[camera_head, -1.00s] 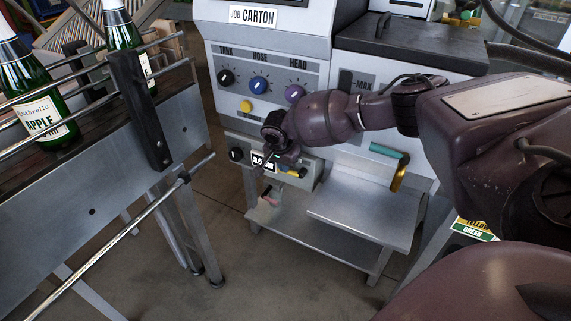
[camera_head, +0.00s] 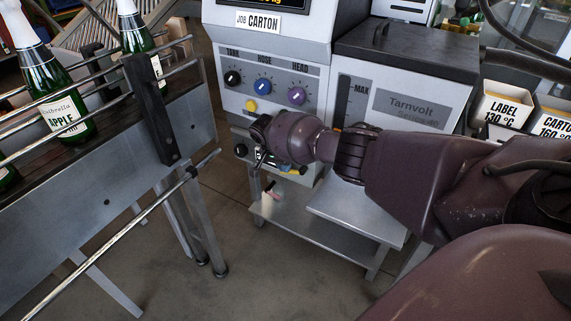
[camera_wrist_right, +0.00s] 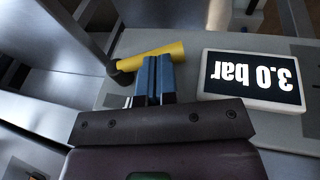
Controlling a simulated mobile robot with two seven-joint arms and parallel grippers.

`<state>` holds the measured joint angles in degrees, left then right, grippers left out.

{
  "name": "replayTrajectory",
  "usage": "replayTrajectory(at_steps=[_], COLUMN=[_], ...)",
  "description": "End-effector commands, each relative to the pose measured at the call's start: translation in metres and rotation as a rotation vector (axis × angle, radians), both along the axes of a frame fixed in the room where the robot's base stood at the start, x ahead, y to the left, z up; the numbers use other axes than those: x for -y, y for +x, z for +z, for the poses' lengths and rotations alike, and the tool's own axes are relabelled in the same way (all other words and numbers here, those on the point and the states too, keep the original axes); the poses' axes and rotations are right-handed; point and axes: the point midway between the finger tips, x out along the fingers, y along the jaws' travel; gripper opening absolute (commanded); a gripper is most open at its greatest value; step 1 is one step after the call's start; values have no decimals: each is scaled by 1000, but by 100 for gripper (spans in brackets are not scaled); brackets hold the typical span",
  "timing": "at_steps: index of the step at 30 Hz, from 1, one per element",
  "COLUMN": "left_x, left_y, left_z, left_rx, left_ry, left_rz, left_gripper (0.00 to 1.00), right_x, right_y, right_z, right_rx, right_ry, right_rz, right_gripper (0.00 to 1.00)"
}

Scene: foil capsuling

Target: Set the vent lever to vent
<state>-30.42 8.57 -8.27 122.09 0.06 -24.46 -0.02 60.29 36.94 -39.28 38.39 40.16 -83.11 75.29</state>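The vent lever, which I take to be the yellow-handled lever (camera_wrist_right: 128,61) beside the pressure display (camera_wrist_right: 252,79), lies slanted in the right wrist view. The display reads 3.0 bar and appears upside down there. My right gripper (camera_wrist_right: 156,66) has its two blue fingers close together, their tips in front of the lever's handle. They overlap it in the picture; whether they touch it I cannot tell. In the head view my right arm reaches over the lower control panel and hides most of the display and lever. My left gripper is out of view.
The grey machine carries tank, hose and head knobs (camera_head: 263,87) and a yellow button (camera_head: 251,105) above the panel. A metal shelf (camera_head: 358,217) sits below. A bottle conveyor (camera_head: 120,175) with green bottles stands at left. Label and carton bins (camera_head: 502,110) stand at right.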

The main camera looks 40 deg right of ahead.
Motion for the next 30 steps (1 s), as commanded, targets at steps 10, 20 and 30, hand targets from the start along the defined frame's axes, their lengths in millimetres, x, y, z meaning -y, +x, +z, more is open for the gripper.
replayTrajectory(at_steps=[10,20,30], left_x=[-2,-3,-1], left_y=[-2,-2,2], left_z=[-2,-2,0], left_rx=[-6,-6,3], left_ry=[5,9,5], left_rz=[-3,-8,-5], left_gripper=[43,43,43], right_x=[0,0,0], right_y=[1,2,2], right_z=[-8,-12,-12], right_rx=[1,2,3], right_ry=[0,-1,-1], right_rz=[-1,0,0], right_gripper=[0,0,0])
